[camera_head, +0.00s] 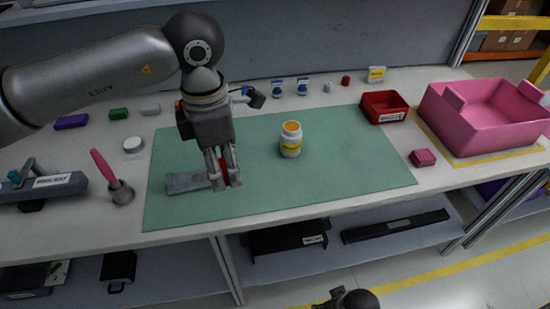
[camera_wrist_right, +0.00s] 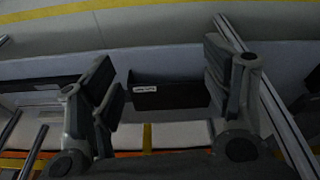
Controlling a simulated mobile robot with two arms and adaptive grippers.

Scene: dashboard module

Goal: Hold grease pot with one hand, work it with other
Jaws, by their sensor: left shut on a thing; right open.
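A white pot (camera_head: 291,147) with a yellow label and an orange-yellow top, likely the grease pot, stands upright on the green mat. My left gripper (camera_head: 224,184) points down left of the pot, apart from it. It is shut on a grey part (camera_head: 187,183) with a red piece, low over or on the mat; the fingers hide some of it. A pink-handled brush (camera_head: 103,167) stands in a small grey cup (camera_head: 121,193) left of the mat. My right gripper (camera_wrist_right: 163,92) is open and empty in the right wrist view, facing the lower shelf, away from the pot.
The green mat (camera_head: 350,175) is clear right of the pot. A red bin (camera_head: 384,107), a pink crate (camera_head: 482,125) and a pink block (camera_head: 422,158) are on the right. Small items line the bench's back. A dark labelled box (camera_wrist_right: 170,96) sits on the lower shelf.

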